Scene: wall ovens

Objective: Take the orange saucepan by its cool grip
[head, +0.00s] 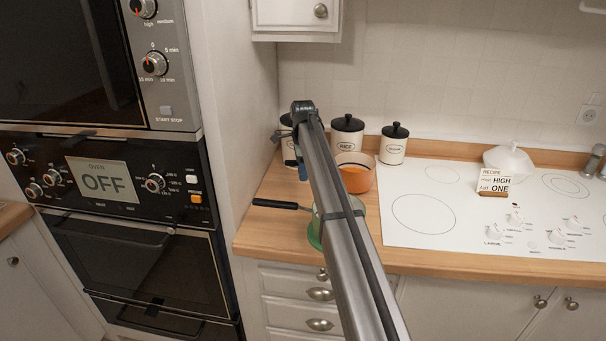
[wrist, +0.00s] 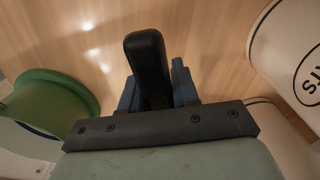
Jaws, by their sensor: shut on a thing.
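The orange saucepan (head: 357,178) stands on the wooden counter left of the hob, partly hidden by my arm in the head view. My gripper (head: 302,172) is low over the counter at its left side. In the wrist view my gripper (wrist: 154,88) has its blue fingers on both sides of a black grip (wrist: 147,55), shut on it. The grip lines up with the orange saucepan, but where it joins the pan is hidden. A green pan (head: 314,236) stands nearer the front edge, also behind my arm; its dark handle (head: 275,204) points left.
The green pan (wrist: 50,100) is close at left in the wrist view. A white canister (wrist: 285,55) is close at right. More canisters (head: 347,135) stand at the back. The hob (head: 423,213) carries a white lidded pot (head: 509,160). A tall oven cabinet (head: 225,120) bounds the left.

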